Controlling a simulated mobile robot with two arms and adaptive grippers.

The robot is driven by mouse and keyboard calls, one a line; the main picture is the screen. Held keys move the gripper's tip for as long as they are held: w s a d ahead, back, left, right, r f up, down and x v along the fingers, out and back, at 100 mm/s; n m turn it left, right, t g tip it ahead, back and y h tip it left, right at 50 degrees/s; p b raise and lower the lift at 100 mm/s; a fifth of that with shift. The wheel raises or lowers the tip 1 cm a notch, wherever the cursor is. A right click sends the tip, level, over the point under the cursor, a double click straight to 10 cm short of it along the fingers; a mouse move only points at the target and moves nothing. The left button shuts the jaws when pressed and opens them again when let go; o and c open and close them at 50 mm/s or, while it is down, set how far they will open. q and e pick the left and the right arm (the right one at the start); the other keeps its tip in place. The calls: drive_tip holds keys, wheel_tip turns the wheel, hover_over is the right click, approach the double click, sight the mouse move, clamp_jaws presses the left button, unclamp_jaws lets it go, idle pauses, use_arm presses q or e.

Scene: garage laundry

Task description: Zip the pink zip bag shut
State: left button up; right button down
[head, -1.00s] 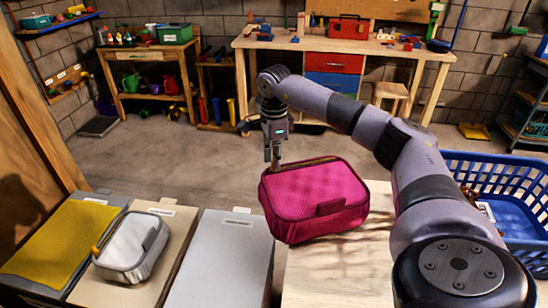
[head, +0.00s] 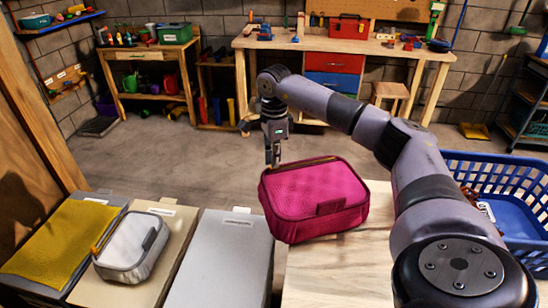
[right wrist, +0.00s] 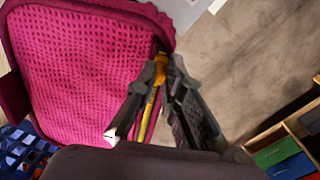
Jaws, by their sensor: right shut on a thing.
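The pink zip bag (head: 315,198) sits on the light wooden surface, with a yellow zip line along its far top edge. It also fills the left of the right wrist view (right wrist: 85,70). My right gripper (head: 273,160) is at the bag's far left top corner, fingers pointing down. In the right wrist view its fingertips (right wrist: 165,72) are closed around the orange-yellow zip pull (right wrist: 160,68), at the bag's corner; the zip runs down between the fingers. The exact contact is partly hidden by the fingers. My left gripper does not show.
A grey and white pouch (head: 130,246) lies on a beige lidded bin to the left, beside a yellow cloth (head: 60,238). A grey bin lid (head: 220,262) is next to the bag. A blue basket (head: 500,170) stands at the right. Open floor lies behind.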

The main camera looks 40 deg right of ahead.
drive_tip(key=shift+w+a+r+p, duration=0.15)
drive_tip(key=shift+w+a+p, duration=0.1)
drive_tip(key=shift+a+p, duration=0.15)
drive_tip(key=shift+a, duration=0.15)
drive_tip(key=c, duration=1.7)
unclamp_jaws()
wheel_tip(320, 180, up, 12)
drive_tip(key=shift+f, duration=0.15)
